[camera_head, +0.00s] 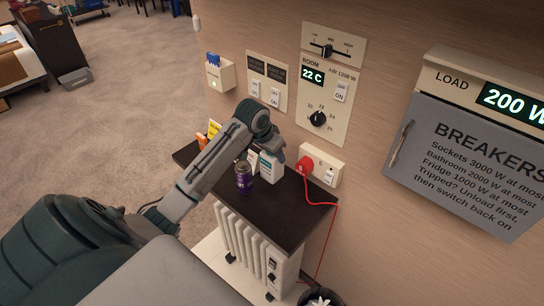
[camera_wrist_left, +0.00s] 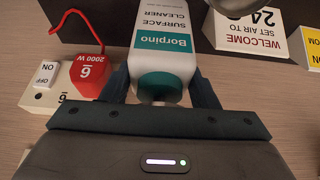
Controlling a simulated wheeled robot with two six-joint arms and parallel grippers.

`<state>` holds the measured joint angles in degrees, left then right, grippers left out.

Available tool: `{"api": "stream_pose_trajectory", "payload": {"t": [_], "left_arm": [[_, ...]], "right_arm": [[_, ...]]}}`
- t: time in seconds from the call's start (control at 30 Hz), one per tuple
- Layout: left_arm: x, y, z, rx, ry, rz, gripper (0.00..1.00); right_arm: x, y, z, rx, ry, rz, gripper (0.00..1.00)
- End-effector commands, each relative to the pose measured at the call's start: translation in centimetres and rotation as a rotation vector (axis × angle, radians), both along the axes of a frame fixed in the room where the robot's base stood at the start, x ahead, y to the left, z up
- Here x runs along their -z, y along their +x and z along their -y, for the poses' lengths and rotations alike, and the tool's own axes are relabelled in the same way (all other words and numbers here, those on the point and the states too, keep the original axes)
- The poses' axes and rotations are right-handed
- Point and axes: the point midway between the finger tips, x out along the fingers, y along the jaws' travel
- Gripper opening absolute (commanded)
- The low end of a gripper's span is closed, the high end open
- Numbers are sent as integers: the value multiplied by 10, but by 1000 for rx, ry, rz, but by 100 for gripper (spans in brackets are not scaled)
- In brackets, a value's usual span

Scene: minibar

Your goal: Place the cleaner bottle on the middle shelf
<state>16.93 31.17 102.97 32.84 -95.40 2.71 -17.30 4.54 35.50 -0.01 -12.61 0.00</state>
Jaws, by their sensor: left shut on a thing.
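The cleaner bottle (camera_head: 268,168) is white with a teal label band and stands at the back of a dark tabletop in the head view. In the left wrist view the cleaner bottle (camera_wrist_left: 165,50) appears upside down, with its label reading "Borpino surface cleaner" and its teal top towards my gripper. My left gripper (camera_wrist_left: 160,87) is shut on it, one finger on each side, near its top. In the head view my wrist partly hides the grip and the bottle. I cannot tell any middle shelf apart. My right gripper is not in view.
A purple can (camera_head: 243,178) stands close in front of the bottle. A red plug (camera_head: 305,165) with a red cable sits in the wall socket to the right. A welcome card (camera_wrist_left: 258,32) stands beside the bottle. A white radiator (camera_head: 245,240) is below the dark tabletop (camera_head: 295,207).

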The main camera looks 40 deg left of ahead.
Motion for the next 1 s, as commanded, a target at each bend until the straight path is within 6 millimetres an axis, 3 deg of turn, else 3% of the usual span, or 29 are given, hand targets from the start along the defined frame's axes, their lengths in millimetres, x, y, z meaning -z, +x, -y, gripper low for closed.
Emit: {"api": "stream_pose_trajectory", "payload": {"t": [0.37, 0.7, 0.73, 0.83, 1.0], "left_arm": [[33, 2, -1, 1, -1, 1, 0], [37, 2, -1, 1, 0, 1, 0], [39, 2, -1, 1, 0, -1, 56], [38, 2, -1, 1, 0, -1, 76], [38, 2, -1, 1, 0, 0, 76]], "right_arm": [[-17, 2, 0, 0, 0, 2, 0], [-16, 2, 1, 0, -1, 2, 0], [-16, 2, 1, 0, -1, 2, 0], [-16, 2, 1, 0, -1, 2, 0], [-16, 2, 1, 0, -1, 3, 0]]}}
